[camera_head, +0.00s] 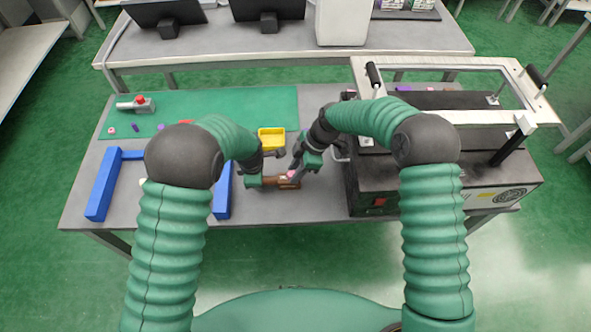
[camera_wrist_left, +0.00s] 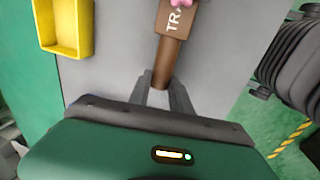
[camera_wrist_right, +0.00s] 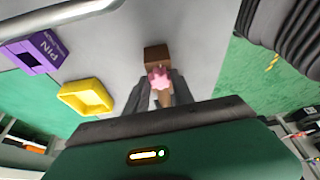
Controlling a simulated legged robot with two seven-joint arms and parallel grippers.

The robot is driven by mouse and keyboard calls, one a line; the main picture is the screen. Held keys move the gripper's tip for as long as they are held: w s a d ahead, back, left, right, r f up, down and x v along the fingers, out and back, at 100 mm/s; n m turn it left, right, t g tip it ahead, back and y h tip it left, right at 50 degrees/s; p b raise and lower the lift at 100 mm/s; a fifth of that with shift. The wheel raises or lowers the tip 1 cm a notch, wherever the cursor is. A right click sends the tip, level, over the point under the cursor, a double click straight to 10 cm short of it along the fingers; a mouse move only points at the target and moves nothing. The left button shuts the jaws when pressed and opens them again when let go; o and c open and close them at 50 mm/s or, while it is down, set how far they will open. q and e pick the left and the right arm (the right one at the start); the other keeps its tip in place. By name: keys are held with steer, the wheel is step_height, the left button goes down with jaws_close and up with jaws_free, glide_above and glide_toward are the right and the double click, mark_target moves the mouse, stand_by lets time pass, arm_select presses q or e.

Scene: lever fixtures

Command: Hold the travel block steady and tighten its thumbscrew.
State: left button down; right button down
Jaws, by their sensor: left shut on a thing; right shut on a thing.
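The brown travel block (camera_head: 287,183) lies near the front of the grey table, between my two grippers. My left gripper (camera_head: 268,182) is shut on the block's narrower end, seen between the fingers in the left wrist view (camera_wrist_left: 161,88). My right gripper (camera_head: 293,172) is shut on the thumbscrew from above. The far side of the block is hidden.
A yellow tray (camera_head: 271,138) stands behind the block. A large dark machine (camera_head: 440,185) with a raised white frame fills the table's right side. A blue frame (camera_head: 103,185) stands at left on the table. A green mat (camera_head: 215,108) holds small parts.

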steer(key=shift+m, duration=0.3)
steer(key=m+t, duration=0.1)
steer(key=m, duration=0.1)
steer(key=shift+s+m, duration=0.15)
steer(key=shift+m, duration=0.25)
steer(key=m+t, duration=0.1)
steer(key=m, duration=0.2)
steer(key=shift+s+a+m+t+h, duration=0.1)
steer(key=shift+s+m+t+h, duration=0.05)
steer(key=shift+m+t+h, duration=0.2)
steer(key=m+t+h, duration=0.1)
steer(key=m, duration=0.2)
steer(key=m+h, duration=0.1)
steer(key=m, duration=0.2)
steer(key=shift+s+a+m+t, duration=0.2)
steer(key=shift+m+t, duration=0.05)
steer(key=shift+t, duration=0.1)
steer(key=c, duration=1.1)
jaws_free()
steer(key=shift+o, duration=0.2)
steer(key=v, duration=1.2)
